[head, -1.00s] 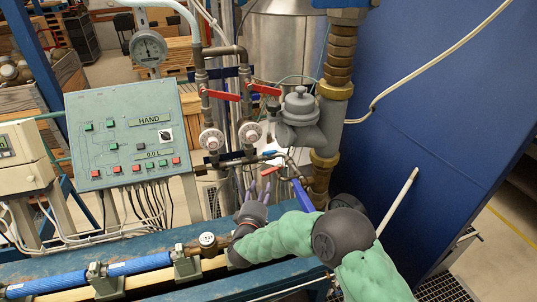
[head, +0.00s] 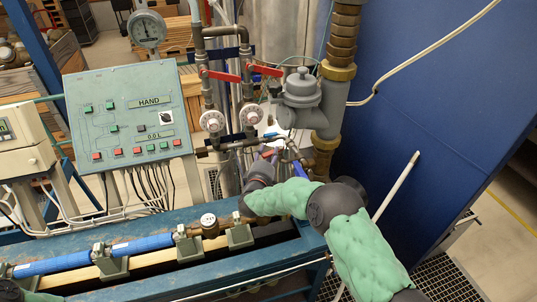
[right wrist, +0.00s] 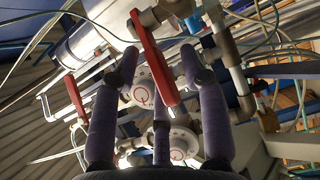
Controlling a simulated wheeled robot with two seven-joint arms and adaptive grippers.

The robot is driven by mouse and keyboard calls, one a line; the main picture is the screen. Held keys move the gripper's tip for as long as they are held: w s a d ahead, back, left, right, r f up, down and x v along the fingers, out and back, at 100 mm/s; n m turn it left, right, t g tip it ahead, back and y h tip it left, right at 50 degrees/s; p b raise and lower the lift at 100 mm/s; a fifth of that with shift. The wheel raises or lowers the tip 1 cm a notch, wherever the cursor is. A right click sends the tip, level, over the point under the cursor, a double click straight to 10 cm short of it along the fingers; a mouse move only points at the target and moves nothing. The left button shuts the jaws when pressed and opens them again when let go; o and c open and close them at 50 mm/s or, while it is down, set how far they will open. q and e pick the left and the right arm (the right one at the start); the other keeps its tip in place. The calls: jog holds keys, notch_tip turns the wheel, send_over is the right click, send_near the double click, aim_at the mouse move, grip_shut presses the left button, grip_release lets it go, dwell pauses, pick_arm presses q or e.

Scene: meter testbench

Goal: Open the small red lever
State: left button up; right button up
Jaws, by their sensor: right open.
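A small red lever (head: 267,154) shows in the head view among the pipe fittings, low between the two white round dials and the thick grey pipe. My right gripper (head: 266,164) is right at it and partly covers it; I cannot tell whether they touch. In the right wrist view the right gripper's purple fingers (right wrist: 160,60) are spread, with nothing held. A long red lever (right wrist: 155,65) shows between them, and another red lever (right wrist: 72,95) lies to the left. I cannot identify the small lever there. My left gripper is not in view.
Two longer red levers (head: 222,76) sit higher on the vertical pipes. Blue handles (head: 304,168) are close to the right of my gripper. A thick grey pipe (head: 327,118) and a blue wall (head: 440,80) bound the right. A control panel (head: 130,115) stands left.

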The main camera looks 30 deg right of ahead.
jog(key=shift+w+d, duration=0.1)
grip_shut()
